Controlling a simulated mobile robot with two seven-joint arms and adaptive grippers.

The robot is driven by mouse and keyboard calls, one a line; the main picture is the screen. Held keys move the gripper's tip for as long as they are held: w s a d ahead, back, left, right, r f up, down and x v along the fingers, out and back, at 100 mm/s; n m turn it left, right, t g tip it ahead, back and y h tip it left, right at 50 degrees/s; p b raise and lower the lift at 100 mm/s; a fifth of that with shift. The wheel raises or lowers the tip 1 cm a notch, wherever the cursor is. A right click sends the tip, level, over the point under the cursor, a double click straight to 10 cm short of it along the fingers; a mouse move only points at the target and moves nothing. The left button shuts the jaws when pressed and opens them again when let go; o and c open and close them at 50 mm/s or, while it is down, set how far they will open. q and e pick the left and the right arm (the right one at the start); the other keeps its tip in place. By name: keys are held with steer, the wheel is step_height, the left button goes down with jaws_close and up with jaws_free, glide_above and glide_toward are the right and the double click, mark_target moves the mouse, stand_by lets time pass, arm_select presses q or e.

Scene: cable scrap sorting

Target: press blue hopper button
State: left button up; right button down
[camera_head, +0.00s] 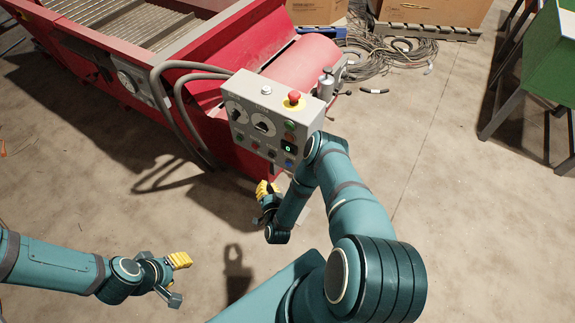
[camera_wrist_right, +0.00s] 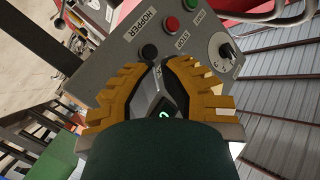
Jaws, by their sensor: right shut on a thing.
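The grey control panel (camera_head: 268,122) stands beside the red machine. A small blue button (camera_head: 290,163) shows at the right end of its lower row, next to a dark one (camera_head: 272,153). In the right wrist view, the panel carries a HOPPER label (camera_wrist_right: 136,28) beside a dark button (camera_wrist_right: 148,52); no clearly blue button shows there. My right gripper (camera_head: 267,190) is in front of the panel's lower side. My left gripper (camera_head: 177,280) is open and empty, away from the panel.
A red emergency knob (camera_head: 294,97) tops the panel. Red STOP (camera_wrist_right: 172,23) and green START (camera_wrist_right: 190,4) buttons lie close to the dark one. Grey hoses (camera_head: 180,95) run behind the panel, and cables (camera_head: 392,50) lie at the back.

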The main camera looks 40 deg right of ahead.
mark_target(288, 164)
steer(key=w+d+b, duration=0.1)
steer(key=w+d, duration=0.2)
steer(key=d, duration=0.4)
steer(key=shift+d, duration=0.35)
steer(key=shift+w+d, duration=0.1)
stand_by(1.2)
steer(key=shift+w+d, duration=0.15)
steer(key=shift+d, duration=0.15)
steer(key=shift+w+d, duration=0.2)
steer(key=shift+d, duration=0.25)
stand_by(0.9)
steer(key=shift+a, duration=0.1)
steer(key=shift+s+a, duration=0.4)
steer(key=shift+a, duration=0.35)
steer(key=shift+a, duration=0.1)
